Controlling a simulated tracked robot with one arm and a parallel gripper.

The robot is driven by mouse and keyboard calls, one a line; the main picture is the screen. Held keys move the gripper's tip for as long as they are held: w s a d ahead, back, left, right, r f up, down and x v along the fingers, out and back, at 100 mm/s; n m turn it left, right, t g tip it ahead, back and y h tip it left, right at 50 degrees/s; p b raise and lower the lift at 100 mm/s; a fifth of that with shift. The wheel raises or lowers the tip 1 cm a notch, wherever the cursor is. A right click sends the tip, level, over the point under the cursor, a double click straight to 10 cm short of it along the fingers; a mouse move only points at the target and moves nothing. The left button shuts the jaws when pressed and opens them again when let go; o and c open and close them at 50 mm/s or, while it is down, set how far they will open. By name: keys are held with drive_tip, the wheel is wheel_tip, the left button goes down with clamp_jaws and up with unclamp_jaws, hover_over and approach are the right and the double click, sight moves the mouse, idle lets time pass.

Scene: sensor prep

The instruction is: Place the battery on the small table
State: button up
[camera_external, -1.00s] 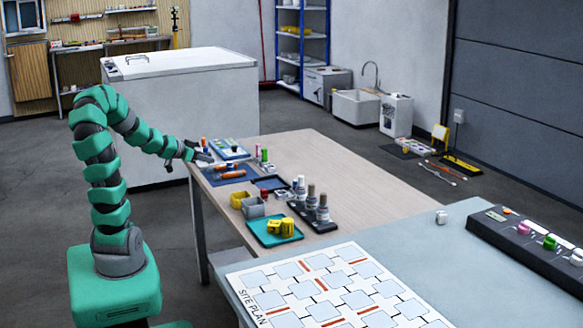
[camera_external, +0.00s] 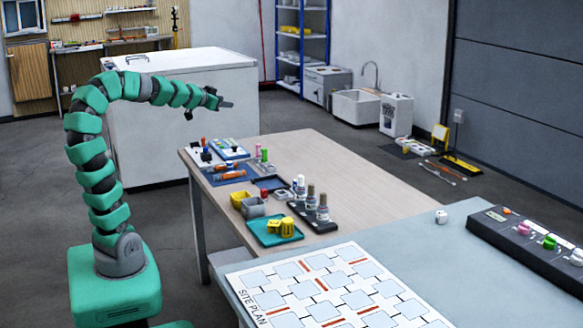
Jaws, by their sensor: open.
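My gripper (camera_external: 226,104) is open and empty, held in the air above the far left part of the wooden-topped table (camera_external: 335,172). Orange and dark cylinders (camera_external: 230,175), which look like batteries, lie on a dark blue mat (camera_external: 245,171) at that table's left end. The gripper is well above them and touches nothing. I cannot tell which cylinder is the battery meant, nor which surface is the small table.
A teal tray (camera_external: 262,239) with yellow cylinders, a dark rack (camera_external: 318,225) of bottles and grey and yellow cups stand near the table's front. A grey-blue bench (camera_external: 400,240) with a site plan adjoins it. A white chest (camera_external: 185,100) stands behind.

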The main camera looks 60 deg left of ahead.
drive_tip(key=w+d+r+t+h, duration=0.1)
drive_tip(key=d+r+h, duration=0.1)
drive_tip(key=d+r, duration=1.2)
drive_tip(key=shift+d+r+t, duration=0.3)
drive_tip(key=shift+d+r, duration=0.05)
drive_tip(key=shift+d, duration=0.4)
drive_tip(key=shift+o, duration=0.6)
drive_tip(key=s+d+r+m+h, duration=0.1)
drive_tip(key=s+d+r+h, duration=0.1)
drive_tip(key=d, duration=0.4)
drive_tip(key=s+d+r+m+h, duration=0.1)
drive_tip(key=d+r+h, duration=0.1)
drive_tip(key=d+r, duration=0.3)
drive_tip(key=shift+s+d+r+t, duration=0.15)
drive_tip(key=shift+s+d+t, duration=0.25)
drive_tip(key=shift+d, duration=0.75)
drive_tip(key=shift+w+a, duration=0.1)
